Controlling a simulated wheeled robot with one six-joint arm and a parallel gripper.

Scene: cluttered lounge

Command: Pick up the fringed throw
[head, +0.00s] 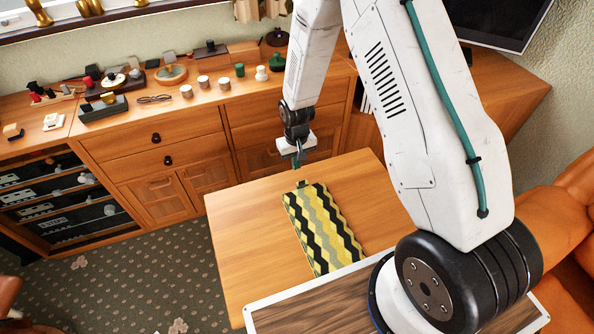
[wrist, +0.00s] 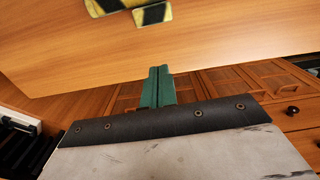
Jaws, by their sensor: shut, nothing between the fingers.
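The fringed throw (head: 325,228) lies flat and folded on the wooden table, with a yellow, black and grey zigzag pattern. A small dark piece sticks out at its far end. In the wrist view only a bit of the throw (wrist: 153,14) shows at the top edge; the rest is out of frame. My gripper (head: 297,162) is above the far part of the table, just beyond the throw's far end and apart from it. Its green fingers (wrist: 158,72) are together and empty in the wrist view.
The table (head: 235,220) is bare around the throw. Behind it stands a wooden sideboard (head: 150,150) crowded with small objects. A brown board with a pale rim (head: 290,315) is at the near edge. An orange leather seat (head: 555,215) stands at right.

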